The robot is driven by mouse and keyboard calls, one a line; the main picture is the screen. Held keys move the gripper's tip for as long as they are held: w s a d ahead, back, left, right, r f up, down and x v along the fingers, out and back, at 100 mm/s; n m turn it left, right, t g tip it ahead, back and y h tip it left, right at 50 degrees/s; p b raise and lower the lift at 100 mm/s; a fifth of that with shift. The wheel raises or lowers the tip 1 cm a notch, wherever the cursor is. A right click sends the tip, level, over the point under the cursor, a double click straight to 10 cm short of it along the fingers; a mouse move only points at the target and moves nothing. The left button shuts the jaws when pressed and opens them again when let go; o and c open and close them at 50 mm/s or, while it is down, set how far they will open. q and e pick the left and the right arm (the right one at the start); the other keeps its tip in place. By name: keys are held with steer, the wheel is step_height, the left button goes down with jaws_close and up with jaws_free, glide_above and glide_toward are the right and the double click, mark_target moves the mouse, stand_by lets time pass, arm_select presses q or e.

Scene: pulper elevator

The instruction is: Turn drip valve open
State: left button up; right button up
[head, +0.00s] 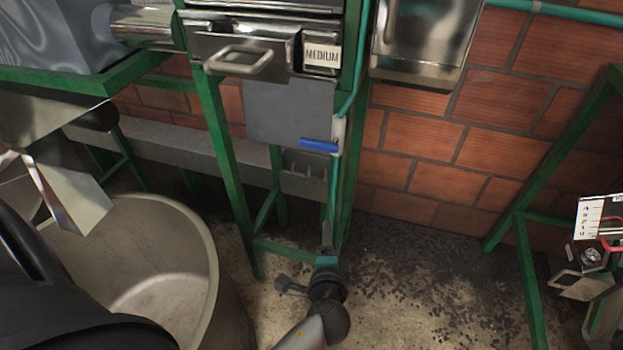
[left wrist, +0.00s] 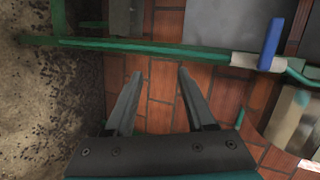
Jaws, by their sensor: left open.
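The drip valve has a blue lever handle (head: 319,145) and a pale body (head: 339,132) on a thin green pipe (head: 334,190) that runs down the green frame. The lever lies roughly level in the head view, pointing left from the pipe. In the left wrist view the blue lever (left wrist: 272,44) is at the upper right, outside the jaws. My left gripper (head: 327,232) is below the valve and points upward. Its two fingers (left wrist: 160,73) are apart with nothing between them. It is clear of the lever. My right gripper is not in view.
A grey panel (head: 287,112) hangs behind the lever, under a metal drawer (head: 240,58) and a "MEDIUM" label (head: 322,56). A large beige tub (head: 205,250) stands at left. Green frame legs (head: 222,165) flank the space.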

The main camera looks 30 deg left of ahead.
mark_target(321, 141)
arm_select(q)
steer(key=w+a+r+t+y, duration=0.1)
steer(key=a+r+y, duration=0.1)
steer(key=r, duration=0.5)
steer(key=w+a+r+t+y, duration=0.1)
steer(key=r+t+y, duration=0.1)
steer(key=r, duration=0.5)
steer(key=x, duration=1.5)
steer(key=shift+a+n, duration=0.2)
steer(key=shift+n, duration=0.1)
steer(key=shift+f, duration=0.1)
jaws_close()
